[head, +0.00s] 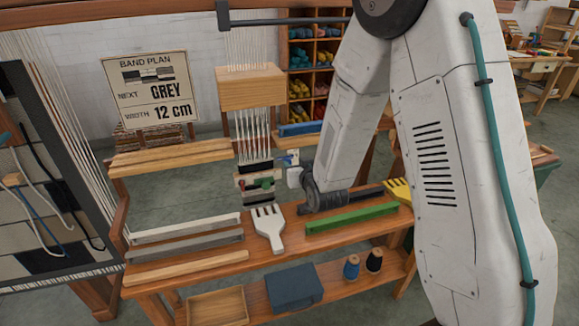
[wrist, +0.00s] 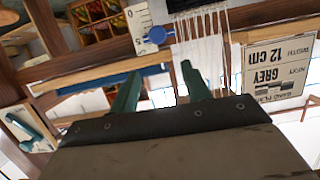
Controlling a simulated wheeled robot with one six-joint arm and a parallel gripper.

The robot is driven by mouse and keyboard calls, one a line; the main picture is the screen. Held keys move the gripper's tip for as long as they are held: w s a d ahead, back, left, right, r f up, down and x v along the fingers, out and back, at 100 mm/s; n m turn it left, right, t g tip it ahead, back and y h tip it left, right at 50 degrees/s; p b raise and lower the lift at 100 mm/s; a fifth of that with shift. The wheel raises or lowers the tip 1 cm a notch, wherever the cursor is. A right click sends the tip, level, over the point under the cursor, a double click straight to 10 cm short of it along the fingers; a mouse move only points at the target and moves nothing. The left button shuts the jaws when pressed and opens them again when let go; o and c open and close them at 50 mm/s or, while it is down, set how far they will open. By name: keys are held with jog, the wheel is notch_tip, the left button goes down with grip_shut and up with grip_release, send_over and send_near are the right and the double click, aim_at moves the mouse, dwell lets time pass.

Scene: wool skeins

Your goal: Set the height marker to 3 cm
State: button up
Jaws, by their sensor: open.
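A white scale (wrist: 139,30) with dark marks and numerals stands at the top of the wrist view, which is turned upside down. A round blue knob (wrist: 157,35), seemingly the height marker, sits at its edge, between the end numerals; the exact reading is too small to tell. In the head view, a small white and blue piece (head: 291,158) beside the warp threads may be the same marker. My gripper (wrist: 162,90) has two teal fingers, spread apart and empty, with the knob beyond them and not touched. My arm mostly hides the gripper in the head view.
White warp threads (wrist: 203,55) hang right beside the knob. A sign (head: 151,92) reads grey, 12 cm. The wooden bench (head: 290,247) carries wooden bars, a white comb (head: 269,228) and a green bar (head: 350,218). Wool shelves (head: 311,75) stand behind.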

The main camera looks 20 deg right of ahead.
notch_tip(320, 180, down, 5)
jog(key=t, duration=0.3)
jog(key=w, duration=0.7)
jog(key=shift+a, duration=0.15)
